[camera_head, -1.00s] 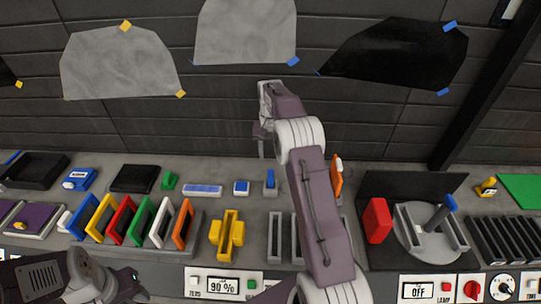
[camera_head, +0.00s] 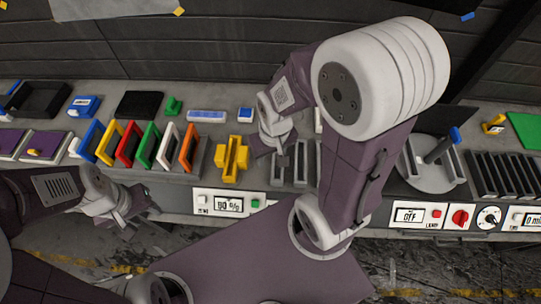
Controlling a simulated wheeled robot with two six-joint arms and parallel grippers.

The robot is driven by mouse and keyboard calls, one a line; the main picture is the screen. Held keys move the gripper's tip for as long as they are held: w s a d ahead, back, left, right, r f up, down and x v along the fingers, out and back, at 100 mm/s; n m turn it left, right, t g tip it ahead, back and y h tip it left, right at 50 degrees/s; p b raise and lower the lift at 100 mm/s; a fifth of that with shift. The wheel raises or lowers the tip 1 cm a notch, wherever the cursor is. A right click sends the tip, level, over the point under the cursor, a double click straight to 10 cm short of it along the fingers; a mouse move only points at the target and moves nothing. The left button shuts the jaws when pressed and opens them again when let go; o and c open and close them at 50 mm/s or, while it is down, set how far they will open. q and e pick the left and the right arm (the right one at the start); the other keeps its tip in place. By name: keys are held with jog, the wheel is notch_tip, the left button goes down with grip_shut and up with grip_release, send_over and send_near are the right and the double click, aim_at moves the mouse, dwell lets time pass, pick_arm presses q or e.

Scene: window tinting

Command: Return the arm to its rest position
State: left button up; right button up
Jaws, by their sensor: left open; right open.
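My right arm is bent in the middle of the view, its large elbow high in front of the back wall. Its gripper (camera_head: 264,146) hangs over the bench, just right of a yellow cross-shaped block (camera_head: 232,158) and by grey upright slots (camera_head: 299,160). It is open, and I see nothing in it; its fingertips are small and partly hidden. My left gripper (camera_head: 138,205) is low at the left, in front of the bench's front edge, open with nothing seen in it.
The bench carries a row of coloured frames (camera_head: 131,143), a grey turntable (camera_head: 430,177) and a black slotted rack (camera_head: 503,174). Control panels with a display (camera_head: 229,204) and a red knob (camera_head: 460,216) line the front edge. Floor shows below the bench.

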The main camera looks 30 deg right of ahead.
jog(key=shift+f, duration=0.15)
notch_tip(320, 180, down, 5)
jog(key=b, duration=0.5)
jog(key=shift+f, duration=0.1)
dwell(0.7)
